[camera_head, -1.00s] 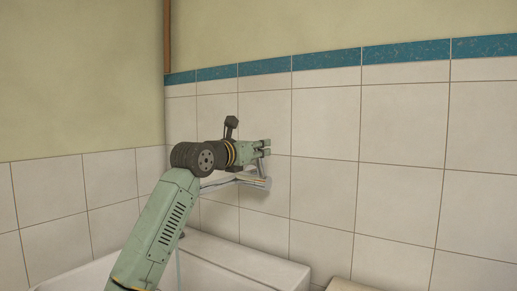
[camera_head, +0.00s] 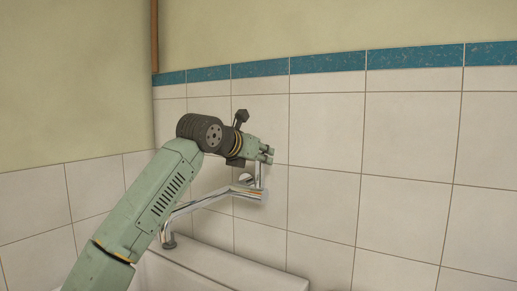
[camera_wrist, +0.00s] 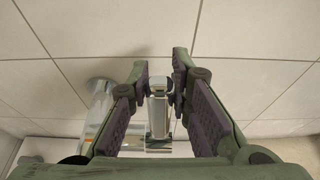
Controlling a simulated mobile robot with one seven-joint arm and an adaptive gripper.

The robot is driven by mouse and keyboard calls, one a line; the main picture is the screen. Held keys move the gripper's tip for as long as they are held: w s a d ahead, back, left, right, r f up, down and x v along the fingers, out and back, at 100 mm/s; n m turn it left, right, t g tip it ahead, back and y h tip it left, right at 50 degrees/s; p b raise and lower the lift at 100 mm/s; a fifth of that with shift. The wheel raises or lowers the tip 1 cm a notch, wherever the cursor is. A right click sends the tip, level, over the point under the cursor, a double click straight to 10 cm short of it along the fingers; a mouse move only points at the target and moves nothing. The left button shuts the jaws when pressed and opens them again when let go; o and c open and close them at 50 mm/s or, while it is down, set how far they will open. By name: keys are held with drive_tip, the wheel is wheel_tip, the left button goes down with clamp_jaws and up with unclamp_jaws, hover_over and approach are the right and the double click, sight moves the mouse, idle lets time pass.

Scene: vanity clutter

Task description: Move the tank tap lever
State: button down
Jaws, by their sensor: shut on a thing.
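The chrome tap (camera_head: 215,196) is fixed to the tiled wall. Its long spout reaches left and bends down over a white basin or tank. The tap lever (camera_head: 259,176) stands up at the tap's right end, its top hidden by my gripper. My gripper (camera_head: 268,154) is at the lever's upper end, beside the wall. In the wrist view the lever (camera_wrist: 158,112) stands between the two purple-padded fingers of my gripper (camera_wrist: 160,80). The fingers are shut on the lever, near its rounded top.
The white basin rim (camera_head: 235,265) lies below the tap. The tiled wall (camera_head: 325,210) is close behind the gripper, and its right part is bare. A brown vertical pipe or post (camera_head: 154,35) stands at the upper left corner.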

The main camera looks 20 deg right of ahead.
drive_tip(key=c, duration=1.4)
unclamp_jaws()
drive_tip(key=shift+c, duration=0.2)
drive_tip(key=v, duration=1.2)
